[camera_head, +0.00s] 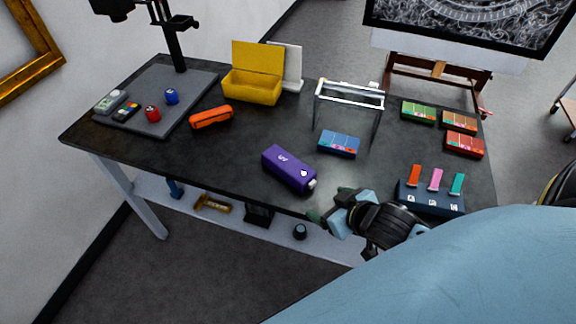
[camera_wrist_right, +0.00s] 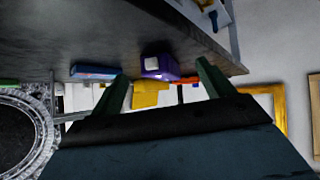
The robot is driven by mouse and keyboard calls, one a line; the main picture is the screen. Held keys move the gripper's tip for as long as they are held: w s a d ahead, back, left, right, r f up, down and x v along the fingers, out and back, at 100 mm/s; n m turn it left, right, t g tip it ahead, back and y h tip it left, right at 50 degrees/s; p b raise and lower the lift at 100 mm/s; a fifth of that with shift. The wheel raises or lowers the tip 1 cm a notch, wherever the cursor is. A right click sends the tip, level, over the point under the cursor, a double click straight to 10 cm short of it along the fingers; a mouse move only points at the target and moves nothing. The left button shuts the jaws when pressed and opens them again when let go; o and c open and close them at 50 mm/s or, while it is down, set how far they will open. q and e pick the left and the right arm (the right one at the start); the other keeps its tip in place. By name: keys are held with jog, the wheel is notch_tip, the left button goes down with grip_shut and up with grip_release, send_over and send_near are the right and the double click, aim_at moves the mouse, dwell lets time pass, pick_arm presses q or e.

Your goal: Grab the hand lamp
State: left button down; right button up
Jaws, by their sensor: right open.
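The hand lamp appears to be the purple box-shaped body (camera_head: 288,168) with white UV lettering and a pale end piece, lying near the front edge of the dark table. It also shows in the right wrist view (camera_wrist_right: 160,67), between and beyond my fingers. My right gripper (camera_head: 330,206) is open and empty, at the table's front edge, right of and nearer than the lamp. In the right wrist view, the two green fingers (camera_wrist_right: 162,72) stand wide apart. The fingers do not appear to touch the lamp. My left gripper is out of view.
On the dark table (camera_head: 230,155), a blue box (camera_head: 339,144) and a metal frame stand (camera_head: 350,95) are behind the lamp. An orange case (camera_head: 211,116) and open yellow box (camera_head: 252,86) are farther left. A dark holder (camera_head: 430,198) with colored tabs stands right of my gripper.

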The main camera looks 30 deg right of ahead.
jog(key=w+d+r+t+y, duration=0.1)
jog(key=w+d+r+n+t+y, duration=0.1)
jog(key=w, duration=0.1)
jog(key=shift+w+d+r+t, duration=0.1)
jog(key=shift+d+r+t, duration=0.15)
jog(key=shift+t, duration=0.05)
jog(key=y, duration=0.1)
send_near(288, 162)
jog(key=shift+w+a+f+n+y+b, duration=0.15)
jog(key=shift+w+a+f, duration=0.1)
jog(key=shift+w+f, duration=0.15)
jog(key=shift+w+a+f+n+y+b, duration=0.15)
jog(key=shift+w+a+f, duration=0.1)
jog(key=shift+w, duration=0.3)
jog(key=shift+d+x, duration=0.15)
jog(key=shift+x, duration=1.15)
jog(key=shift+d+x, duration=0.15)
jog(key=shift+x, duration=1.15)
jog(key=c, duration=1.3)
